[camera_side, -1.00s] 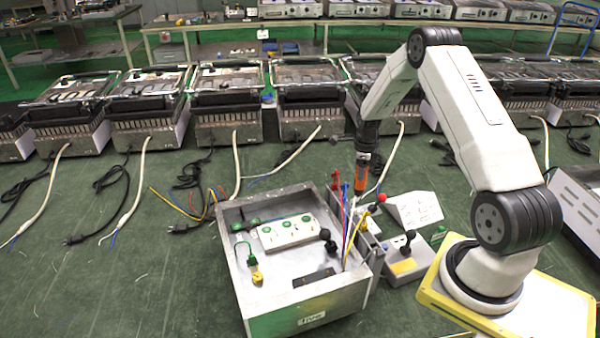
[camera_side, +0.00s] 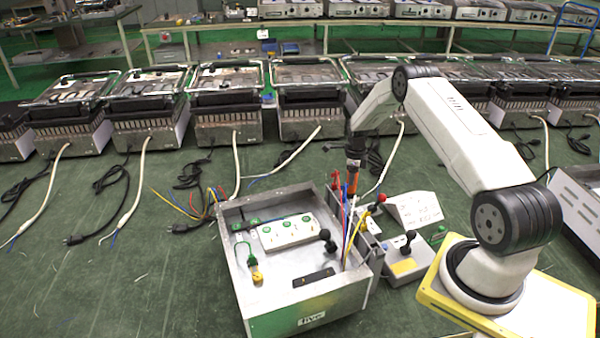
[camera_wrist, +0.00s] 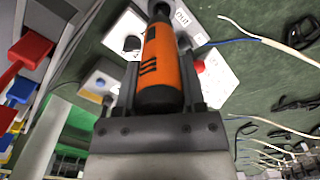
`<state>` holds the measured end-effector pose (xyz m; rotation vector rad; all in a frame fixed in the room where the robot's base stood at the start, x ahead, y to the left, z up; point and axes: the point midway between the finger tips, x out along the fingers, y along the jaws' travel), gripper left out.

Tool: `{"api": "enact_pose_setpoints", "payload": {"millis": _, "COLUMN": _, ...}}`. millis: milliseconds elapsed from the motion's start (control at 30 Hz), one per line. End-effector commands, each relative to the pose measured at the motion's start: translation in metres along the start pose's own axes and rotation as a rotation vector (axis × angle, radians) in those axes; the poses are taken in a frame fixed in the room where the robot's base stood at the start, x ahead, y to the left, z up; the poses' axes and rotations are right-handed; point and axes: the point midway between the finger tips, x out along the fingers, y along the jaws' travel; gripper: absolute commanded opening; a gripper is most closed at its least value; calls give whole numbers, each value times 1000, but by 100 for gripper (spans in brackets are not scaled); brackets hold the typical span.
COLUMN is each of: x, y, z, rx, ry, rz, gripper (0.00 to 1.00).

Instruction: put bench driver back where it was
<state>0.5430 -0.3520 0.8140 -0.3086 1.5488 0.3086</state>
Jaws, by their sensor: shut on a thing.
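The bench driver, with an orange and black handle, is held upright or nearly so in my gripper, with its orange part (camera_side: 352,184) showing in the side view. In the wrist view its orange handle (camera_wrist: 165,60) points away from the camera between my gripper's jaws (camera_wrist: 162,95), which are shut on it. My gripper (camera_side: 355,158) is above the back right corner of the metal tray, near the coloured leads (camera_side: 347,215). The driver's lower end is hidden behind the leads in the side view, so I cannot tell whether it touches anything.
The metal tray (camera_side: 285,325) holds a white socket strip (camera_side: 288,231). A row of heaters (camera_side: 228,125) with loose cables stands behind.

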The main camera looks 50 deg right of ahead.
Motion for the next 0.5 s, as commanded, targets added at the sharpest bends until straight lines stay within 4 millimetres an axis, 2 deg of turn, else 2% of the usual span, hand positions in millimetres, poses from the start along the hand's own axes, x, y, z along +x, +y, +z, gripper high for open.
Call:
{"api": "enact_pose_setpoints", "payload": {"millis": 200, "x": 5, "y": -4, "z": 3, "rx": 0, "ry": -1, "rz": -2, "gripper": 0}}
{"api": "enact_pose_setpoints", "payload": {"millis": 500, "x": 32, "y": -4, "z": 2, "rx": 0, "ry": -1, "rz": -2, "gripper": 0}}
